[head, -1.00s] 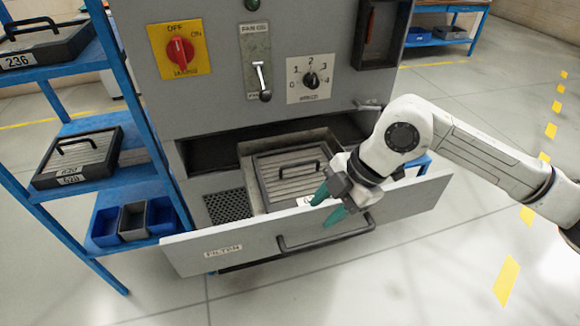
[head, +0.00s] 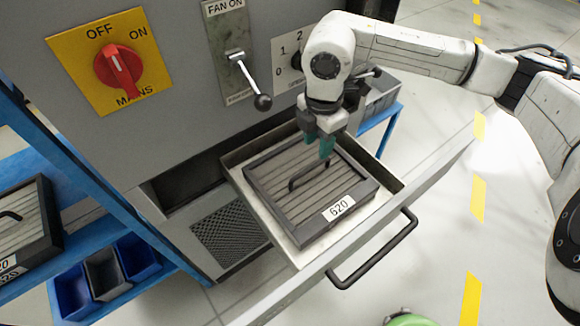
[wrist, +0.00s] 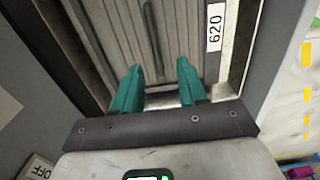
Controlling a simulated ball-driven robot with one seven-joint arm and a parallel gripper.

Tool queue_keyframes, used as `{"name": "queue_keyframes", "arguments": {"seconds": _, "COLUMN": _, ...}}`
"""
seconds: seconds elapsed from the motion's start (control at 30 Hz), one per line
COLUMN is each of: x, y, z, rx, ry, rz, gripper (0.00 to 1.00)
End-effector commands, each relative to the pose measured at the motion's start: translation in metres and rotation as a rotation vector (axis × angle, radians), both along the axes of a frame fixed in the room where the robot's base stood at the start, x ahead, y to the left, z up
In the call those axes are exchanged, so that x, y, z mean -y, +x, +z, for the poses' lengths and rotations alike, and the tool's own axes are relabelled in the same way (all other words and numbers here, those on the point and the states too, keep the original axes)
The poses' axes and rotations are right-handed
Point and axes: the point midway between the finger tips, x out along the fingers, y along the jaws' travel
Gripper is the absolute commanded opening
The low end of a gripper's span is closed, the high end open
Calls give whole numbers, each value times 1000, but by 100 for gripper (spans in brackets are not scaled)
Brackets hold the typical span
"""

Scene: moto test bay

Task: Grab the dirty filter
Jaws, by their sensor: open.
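The filter (head: 278,190) is a grey pleated panel in a dark frame with a black handle (head: 312,176) and a white 620 label. It lies in the tray of the open drawer (head: 420,215). I see no clear sign of dirt on it. My gripper (head: 322,146) is above the filter's far part, near the handle, with teal fingers pointing down. In the wrist view my gripper (wrist: 160,68) is open and empty, and the handle (wrist: 152,35) runs up the picture just beyond the gap between the fingertips. Contact with the handle cannot be told.
The cabinet's fan lever (head: 250,80) and red mains knob (head: 118,68) are left of my gripper. The blue shelf at left holds another filter (head: 25,225) and small bins (head: 105,275). A grey bin (head: 380,95) stands behind my gripper. Clear floor lies at right.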

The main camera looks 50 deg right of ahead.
Motion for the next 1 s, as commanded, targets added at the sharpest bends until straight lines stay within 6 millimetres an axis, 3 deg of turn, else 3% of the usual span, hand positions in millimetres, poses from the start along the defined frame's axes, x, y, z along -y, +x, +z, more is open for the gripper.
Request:
{"name": "queue_keyframes", "arguments": {"seconds": 0.13, "x": 0, "y": 0, "z": -8, "rx": -2, "ry": 1, "rz": -3, "gripper": 42}}
{"name": "queue_keyframes", "arguments": {"seconds": 0.4, "x": 0, "y": 0, "z": -47, "rx": -2, "ry": 2, "rz": -3, "gripper": 42}}
{"name": "queue_keyframes", "arguments": {"seconds": 0.67, "x": -1, "y": 1, "z": -65, "rx": -2, "ry": 2, "rz": -1, "gripper": 42}}
{"name": "queue_keyframes", "arguments": {"seconds": 1.0, "x": -1, "y": 4, "z": -106, "rx": -1, "ry": 0, "rz": -3, "gripper": 42}}
